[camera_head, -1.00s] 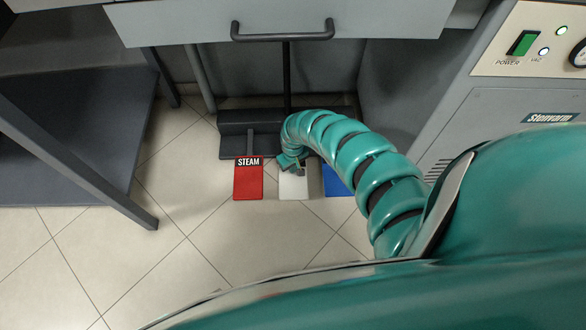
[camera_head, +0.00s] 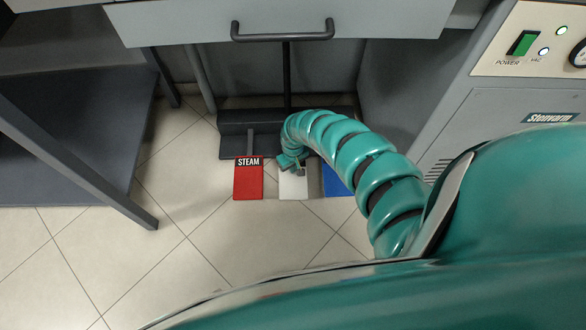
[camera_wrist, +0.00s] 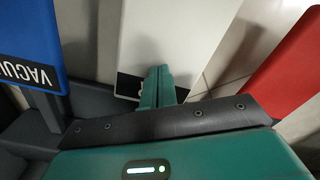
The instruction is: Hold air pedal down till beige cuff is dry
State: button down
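The white pedal (camera_head: 293,188) sits between a red and a blue pedal on the floor. In the wrist view the white pedal (camera_wrist: 175,35) fills the top middle, and its dark label is mostly hidden behind my fingers. My gripper (camera_head: 291,166) is at the upper end of the white pedal. In the wrist view its two green fingertips (camera_wrist: 158,72) are together with nothing seen between them, and they reach over the label area. Whether they press on the pedal is hard to tell. The beige cuff is not in view.
The red STEAM pedal (camera_head: 248,181) is at the left, and the blue pedal (camera_head: 335,182), marked VACUUM in the wrist view (camera_wrist: 30,45), is at the right. A grey drawer with a handle (camera_head: 283,34) hangs above. A dark table frame (camera_head: 80,150) stands left, a control cabinet (camera_head: 500,110) right.

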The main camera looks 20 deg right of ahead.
jog(key=shift+s, duration=0.1)
notch_tip(320, 180, up, 9)
jog(key=p, duration=0.8)
jog(key=shift+f, duration=0.1)
dwell(0.6)
